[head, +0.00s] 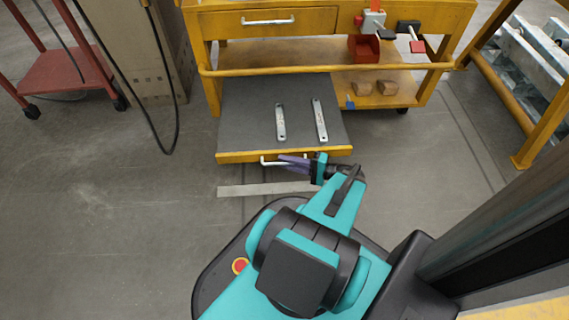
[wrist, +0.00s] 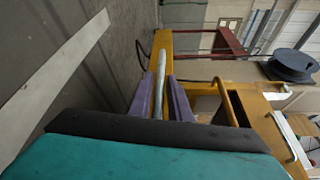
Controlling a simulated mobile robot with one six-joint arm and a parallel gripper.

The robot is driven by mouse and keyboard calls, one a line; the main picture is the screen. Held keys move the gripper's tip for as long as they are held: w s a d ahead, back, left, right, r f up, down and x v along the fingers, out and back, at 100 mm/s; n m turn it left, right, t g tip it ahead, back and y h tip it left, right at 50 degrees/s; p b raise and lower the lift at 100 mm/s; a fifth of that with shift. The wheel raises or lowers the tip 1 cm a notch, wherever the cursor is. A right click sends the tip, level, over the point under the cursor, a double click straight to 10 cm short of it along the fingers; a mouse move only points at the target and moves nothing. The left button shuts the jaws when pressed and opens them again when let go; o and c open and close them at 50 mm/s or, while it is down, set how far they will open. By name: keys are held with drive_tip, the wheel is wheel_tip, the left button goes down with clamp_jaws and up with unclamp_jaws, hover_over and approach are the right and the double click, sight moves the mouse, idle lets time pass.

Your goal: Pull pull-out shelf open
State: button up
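The pull-out shelf (head: 248,105) sticks far out from the front of the yellow workbench, low down. It has a grey top and a yellow front edge (head: 232,157). A pale metal bar handle (head: 266,162) sits on that edge. My gripper (head: 284,162) is at the handle, with its purple fingers over the handle's right part. In the wrist view, the handle (wrist: 160,75) runs between the two purple fingers (wrist: 160,95), which look closed on it. The exact contact is partly hidden.
Two flat metal pieces, one left (head: 280,122) and one right (head: 319,120), lie on the shelf. A closed drawer (head: 235,22) is above. A red cart (head: 58,72) stands at left and a yellow rack (head: 535,140) at right. Floor left of the shelf is clear.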

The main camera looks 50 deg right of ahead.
drive_tip(key=shift+o, duration=0.9)
drive_tip(key=shift+a, duration=0.1)
drive_tip(key=shift+s, duration=0.15)
drive_tip(key=p+v, duration=0.5)
drive_tip(key=v, duration=0.8)
drive_tip(key=shift+s, duration=0.25)
drive_tip(key=shift+r, duration=0.1)
